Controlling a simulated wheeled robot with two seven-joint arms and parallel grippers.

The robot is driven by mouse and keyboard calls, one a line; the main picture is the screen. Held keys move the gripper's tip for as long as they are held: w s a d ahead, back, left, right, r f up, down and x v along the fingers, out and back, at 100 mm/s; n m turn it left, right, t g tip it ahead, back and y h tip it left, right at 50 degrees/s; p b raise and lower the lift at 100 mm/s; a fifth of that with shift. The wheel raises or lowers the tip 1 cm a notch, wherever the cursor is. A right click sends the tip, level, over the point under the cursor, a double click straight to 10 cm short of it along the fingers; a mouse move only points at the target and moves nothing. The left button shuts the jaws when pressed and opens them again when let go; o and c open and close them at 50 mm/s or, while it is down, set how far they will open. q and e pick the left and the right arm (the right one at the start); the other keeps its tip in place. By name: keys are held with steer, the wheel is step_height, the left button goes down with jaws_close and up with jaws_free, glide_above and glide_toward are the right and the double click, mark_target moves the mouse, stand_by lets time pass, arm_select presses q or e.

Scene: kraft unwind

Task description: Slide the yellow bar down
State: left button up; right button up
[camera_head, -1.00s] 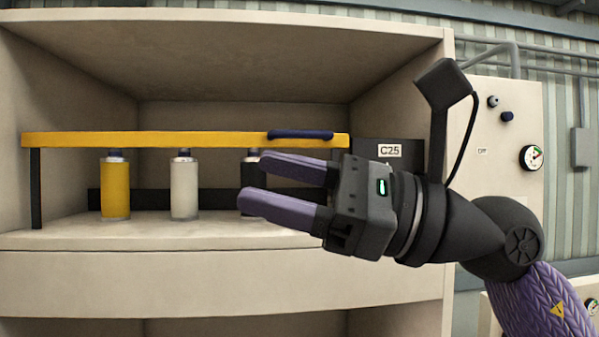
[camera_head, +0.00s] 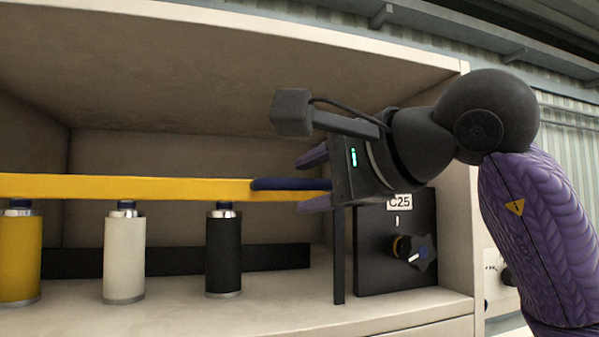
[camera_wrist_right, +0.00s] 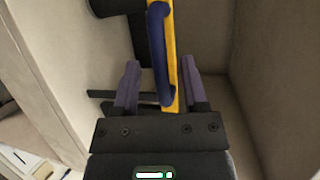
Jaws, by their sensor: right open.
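The yellow bar (camera_head: 130,188) runs level across the cabinet opening in the head view, above the canisters. A dark blue grip (camera_head: 290,184) sits on its right end. My right gripper (camera_head: 312,179) is at that end, with one purple finger above the bar and one below. In the right wrist view, the yellow bar (camera_wrist_right: 173,60) and blue grip (camera_wrist_right: 158,50) lie between the two open fingers (camera_wrist_right: 160,85), with a gap visible on the left side. Part of the bar's right end is hidden by my gripper in the head view. My left gripper is out of view.
A yellow canister (camera_head: 20,258), a white canister (camera_head: 125,260) and a black canister (camera_head: 223,255) stand on the shelf below the bar. A dark post (camera_head: 339,260) stands under its right end. A black C25 panel with a knob (camera_head: 412,252) is at the right, beside the cabinet wall.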

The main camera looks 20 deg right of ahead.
steer(key=shift+x, duration=0.8)
steer(key=shift+w+a, duration=0.15)
steer(key=shift+a, duration=0.05)
steer(key=shift+s, duration=0.25)
steer(key=shift+w, duration=0.2)
steer(key=c, duration=0.3)
jaws_close()
